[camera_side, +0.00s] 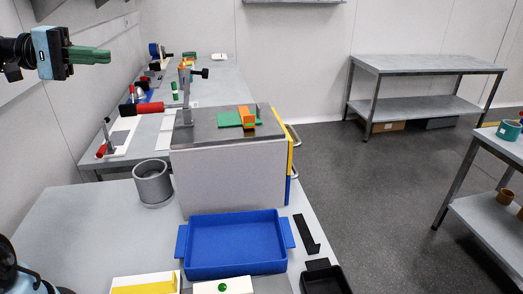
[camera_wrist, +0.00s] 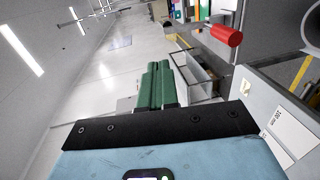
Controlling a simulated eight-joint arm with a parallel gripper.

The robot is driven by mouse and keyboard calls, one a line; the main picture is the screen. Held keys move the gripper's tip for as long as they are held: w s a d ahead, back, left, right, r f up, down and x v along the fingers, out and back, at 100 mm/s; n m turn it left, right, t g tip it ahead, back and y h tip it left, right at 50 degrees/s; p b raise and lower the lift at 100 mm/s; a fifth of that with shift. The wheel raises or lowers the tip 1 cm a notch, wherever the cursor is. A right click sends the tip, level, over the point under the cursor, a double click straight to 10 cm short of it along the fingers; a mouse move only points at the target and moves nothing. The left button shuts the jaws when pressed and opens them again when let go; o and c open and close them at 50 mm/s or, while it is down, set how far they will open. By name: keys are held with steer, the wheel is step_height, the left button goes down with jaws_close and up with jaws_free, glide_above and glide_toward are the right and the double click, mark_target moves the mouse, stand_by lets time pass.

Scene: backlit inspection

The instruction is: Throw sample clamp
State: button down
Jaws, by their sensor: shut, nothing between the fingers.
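My gripper (camera_side: 109,57) is at the upper left in the side view, high above the benches and well away from the clamp. Its green fingers are shut together with nothing between them. They also show shut in the wrist view (camera_wrist: 158,68). What looks like the sample clamp (camera_side: 186,95) stands at the left of the grey block top, with an upright post and a red-ended black handle (camera_side: 140,108) reaching left. A green plate (camera_side: 230,119) and an orange piece (camera_side: 248,119) lie on the block top to its right. A red cylinder (camera_wrist: 226,35) shows at the upper right of the wrist view.
The pale block (camera_side: 220,175) stands on the bench. A blue tray (camera_side: 235,268) is in front of it and a grey cup (camera_side: 153,185) to its left. Other tools fill the rear bench. A shelf table (camera_side: 425,66) stands at the back right, across open floor.

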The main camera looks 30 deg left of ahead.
steer(key=f+x, duration=0.1)
steer(key=x, duration=0.4)
steer(key=f+x, duration=0.1)
steer(key=x, duration=0.3)
steer(key=f+x, duration=0.1)
steer(key=x, duration=0.4)
steer(key=shift+w+d+r, duration=0.1)
stand_by(0.3)
